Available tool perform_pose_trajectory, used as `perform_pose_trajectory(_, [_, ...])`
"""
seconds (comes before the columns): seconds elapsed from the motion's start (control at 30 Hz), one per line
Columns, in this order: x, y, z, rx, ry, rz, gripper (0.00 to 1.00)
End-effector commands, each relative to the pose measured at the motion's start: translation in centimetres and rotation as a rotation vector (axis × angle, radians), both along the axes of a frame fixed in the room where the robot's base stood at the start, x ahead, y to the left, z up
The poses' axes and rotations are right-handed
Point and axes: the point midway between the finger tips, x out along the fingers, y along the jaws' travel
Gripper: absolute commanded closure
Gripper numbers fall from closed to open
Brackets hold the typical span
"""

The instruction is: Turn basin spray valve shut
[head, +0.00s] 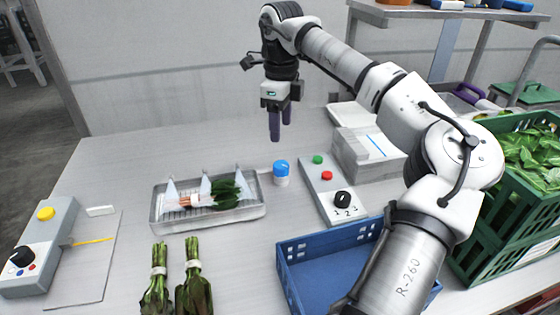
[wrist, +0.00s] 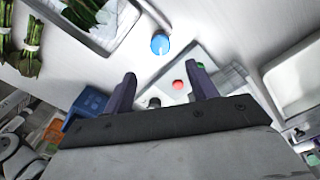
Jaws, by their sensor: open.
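A grey control box (head: 331,190) has a green button (head: 318,159), a red button (head: 327,175) and a black knob (head: 342,199) marked 1 2 3. A second box (head: 40,255) at far left has a yellow button (head: 45,213) and a black knob (head: 22,256) with coloured dots. No label tells which knob is the basin spray valve. A shallow metal basin (head: 256,211) holds white cones and bundled greens (head: 228,194). My gripper (head: 281,124) is open and empty, pointing down above the table. In the wrist view, the red button (wrist: 178,84) shows between its fingers.
A blue-capped jar (head: 281,173) stands between basin and right box. A blue crate (head: 300,262) is in front, green crates of leaves (head: 510,205) at right, white stacked containers (head: 368,150) behind. Two tied bundles (head: 194,275) lie at front. The back left table is clear.

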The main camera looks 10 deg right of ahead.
Motion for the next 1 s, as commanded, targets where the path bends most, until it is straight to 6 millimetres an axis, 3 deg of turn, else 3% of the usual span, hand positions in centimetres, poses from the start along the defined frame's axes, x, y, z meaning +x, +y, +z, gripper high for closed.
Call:
perform_pose_trajectory(0.3, [-0.1,0.0,-6.8,0.001,0.003,0.001,0.43])
perform_pose_trajectory(0.5, [-0.1,0.0,-9.8,0.002,0.002,0.001,0.43])
perform_pose_trajectory(0.7, [0.0,0.0,-11.0,0.001,0.001,0.001,0.43])
perform_pose_trajectory(0.97, [0.0,0.0,-11.1,0.000,0.000,0.001,0.43])
perform_pose_trajectory(1.0, [0.0,0.0,-11.1,0.000,0.000,0.001,0.48])
